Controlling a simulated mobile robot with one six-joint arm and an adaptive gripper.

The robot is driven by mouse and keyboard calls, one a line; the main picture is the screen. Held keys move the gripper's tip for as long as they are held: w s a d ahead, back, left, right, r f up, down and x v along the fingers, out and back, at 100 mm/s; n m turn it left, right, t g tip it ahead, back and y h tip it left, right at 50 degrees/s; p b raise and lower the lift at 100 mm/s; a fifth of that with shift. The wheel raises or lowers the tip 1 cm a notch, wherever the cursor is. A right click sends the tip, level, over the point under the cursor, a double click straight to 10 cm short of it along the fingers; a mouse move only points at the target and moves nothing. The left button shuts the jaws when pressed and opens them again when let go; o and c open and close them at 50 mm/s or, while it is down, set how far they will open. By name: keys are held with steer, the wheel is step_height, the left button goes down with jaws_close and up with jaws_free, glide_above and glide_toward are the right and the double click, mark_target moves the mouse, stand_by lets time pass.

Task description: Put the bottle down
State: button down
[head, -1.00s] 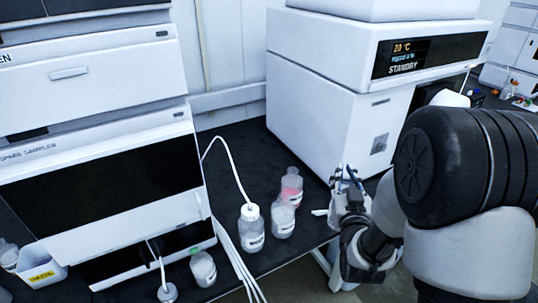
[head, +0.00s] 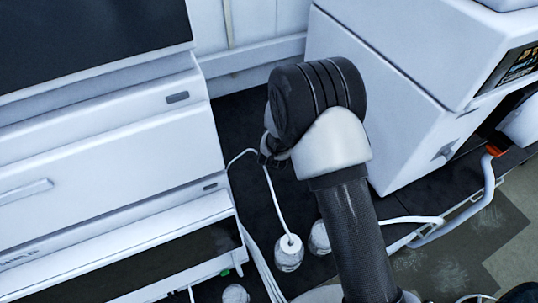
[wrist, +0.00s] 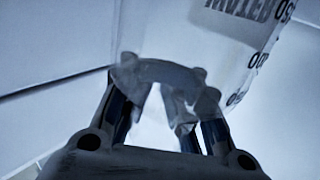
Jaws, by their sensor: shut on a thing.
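A clear, translucent bottle (wrist: 215,40) with dark printed letters and volume marks fills the upper middle of the wrist view. My gripper (wrist: 165,100) is shut on it, with a finger on each side of its lower part in the picture. The bottle's ends are cut off or unclear. In the head view my arm hides the held bottle and most of my gripper. What lies directly under the bottle does not show.
A bottle with a white tube (head: 289,252) stands on the dark bench (head: 238,118). Another bottle (head: 319,237) stands beside it, partly behind my arm. A white instrument stack (head: 110,140) is at left, a white instrument (head: 385,110) at right. Some dark bench between them is clear.

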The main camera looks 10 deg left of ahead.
steer(key=a+f+b, duration=0.2)
steer(key=f, duration=0.8)
steer(key=a+f+b, duration=0.2)
steer(key=f, duration=0.8)
steer(key=shift+s+a+f, duration=0.15)
steer(key=shift+s+f, duration=0.15)
steer(key=shift+s, duration=0.05)
steer(key=shift+f, duration=0.1)
steer(key=c, duration=1.9)
jaws_free()
steer(key=shift+f, duration=0.1)
steer(key=shift+c, duration=0.2)
steer(key=o, duration=0.8)
